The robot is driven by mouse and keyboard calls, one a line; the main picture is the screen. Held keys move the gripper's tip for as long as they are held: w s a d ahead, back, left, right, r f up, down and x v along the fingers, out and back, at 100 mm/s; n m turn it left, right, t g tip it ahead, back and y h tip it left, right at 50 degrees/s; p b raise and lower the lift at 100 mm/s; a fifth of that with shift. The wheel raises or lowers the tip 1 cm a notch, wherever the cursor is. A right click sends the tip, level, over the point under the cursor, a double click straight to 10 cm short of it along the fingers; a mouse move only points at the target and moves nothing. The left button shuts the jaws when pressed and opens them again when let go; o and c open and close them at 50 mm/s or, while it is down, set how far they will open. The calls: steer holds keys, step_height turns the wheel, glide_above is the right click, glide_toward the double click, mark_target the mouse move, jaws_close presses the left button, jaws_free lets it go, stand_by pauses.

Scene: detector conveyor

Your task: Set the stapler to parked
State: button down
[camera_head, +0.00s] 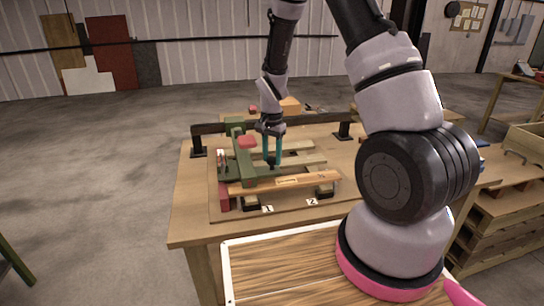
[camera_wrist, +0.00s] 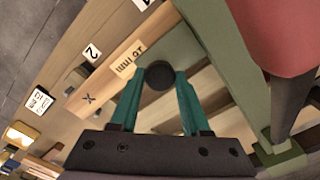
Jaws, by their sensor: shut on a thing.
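What looks like the stapler (camera_head: 241,158) is a green frame with a red pad on top, standing at the left of the worktable near a black rail. In the wrist view its green beam (camera_wrist: 222,62) runs down the right side, with a red part (camera_wrist: 290,35) beyond. My gripper (camera_head: 272,163) points down just right of the green frame. In the wrist view the teal fingers (camera_wrist: 160,78) are closed around a round black knob (camera_wrist: 160,74). How the knob joins the frame is hidden. I see no marking for parked.
A labelled wooden bar (camera_head: 285,183) lies in front of the frame, above tags numbered 1 and 2. The black rail (camera_head: 215,128) crosses behind on posts. Pale slats lie between. The worktable (camera_head: 195,232) has bare wood at its front left. An orange block (camera_head: 290,105) stands behind.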

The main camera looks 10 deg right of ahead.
steer(key=d, duration=4.5)
steer(key=shift+d, duration=0.3)
steer(key=shift+r, duration=0.1)
steer(key=shift+c, duration=1.9)
jaws_free()
steer(key=shift+d, duration=0.15)
step_height(320, 180, up, 11)
steer(key=shift+f, duration=0.2)
